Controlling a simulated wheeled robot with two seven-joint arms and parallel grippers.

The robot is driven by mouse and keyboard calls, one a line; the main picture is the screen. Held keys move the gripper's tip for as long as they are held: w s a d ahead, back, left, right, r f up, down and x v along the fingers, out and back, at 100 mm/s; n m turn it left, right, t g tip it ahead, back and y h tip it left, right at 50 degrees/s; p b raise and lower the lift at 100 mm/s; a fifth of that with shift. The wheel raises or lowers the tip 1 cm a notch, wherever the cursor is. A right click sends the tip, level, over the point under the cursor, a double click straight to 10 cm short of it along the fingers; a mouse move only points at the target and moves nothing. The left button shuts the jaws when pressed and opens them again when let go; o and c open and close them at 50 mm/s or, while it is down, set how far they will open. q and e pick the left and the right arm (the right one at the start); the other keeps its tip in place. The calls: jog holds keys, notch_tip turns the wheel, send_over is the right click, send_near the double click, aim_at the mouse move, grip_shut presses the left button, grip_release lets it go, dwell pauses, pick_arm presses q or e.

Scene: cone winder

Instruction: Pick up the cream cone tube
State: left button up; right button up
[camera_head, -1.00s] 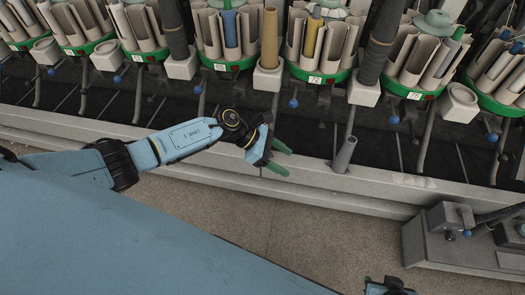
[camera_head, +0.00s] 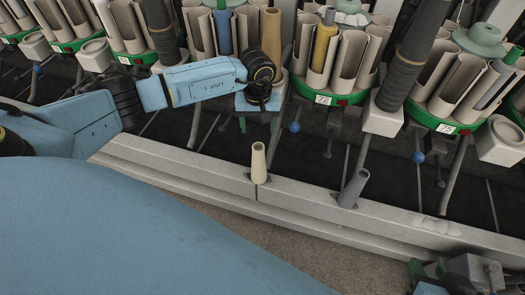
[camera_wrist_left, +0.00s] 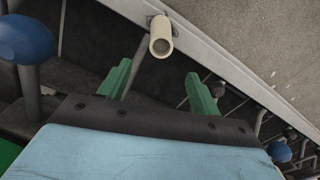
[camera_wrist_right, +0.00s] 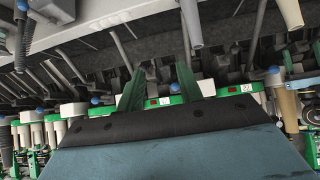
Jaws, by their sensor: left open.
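The cream cone tube (camera_head: 258,163) stands upright on the pale rail along the machine front in the head view. My left gripper (camera_head: 258,122) is above and behind it, apart from it, with its green fingers spread and empty. In the left wrist view the tube (camera_wrist_left: 160,38) shows its open end just beyond the gap between the fingers (camera_wrist_left: 160,88). A cream tube, likely the same one, shows at the top right of the right wrist view (camera_wrist_right: 290,12). My right gripper (camera_wrist_right: 160,85) is open and empty; only a bit shows at the head view's lower right.
A grey tube (camera_head: 352,188) stands on the rail (camera_head: 200,174) right of the cream one. Behind are green-based magazines of tubes (camera_head: 325,97), a tan cone (camera_head: 271,38), dark cones and blue knobs (camera_head: 294,127).

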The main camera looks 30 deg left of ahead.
aim_at(258, 146)
pick_arm(q)
jog(key=f+b, duration=0.2)
jog(key=f, duration=0.4)
jog(key=shift+s+f, duration=0.2)
jog(key=shift+f+b, duration=0.35)
jog(key=shift+f, duration=0.2)
notch_tip(258, 146, down, 4)
jog(key=shift+d+r+b, duration=0.1)
jog(key=shift+b, duration=1)
jog(key=shift+f, duration=0.4)
pick_arm(e)
jog(key=w+a+r+t+y, duration=0.1)
jog(key=a+r+t+y, duration=0.1)
jog(key=r+t, duration=0.4)
jog(key=w+a+r+t+y, duration=0.2)
jog(key=r+t, duration=0.5)
jog(key=r, duration=0.5)
jog(key=shift+w+a+r+n+t+y, duration=0.15)
jog(key=shift+a+r+n+t+y, duration=0.15)
jog(key=shift+y, duration=0.1)
pick_arm(q)
jog(key=c, duration=1.2)
pick_arm(e)
jog(key=shift+f, duration=0.1)
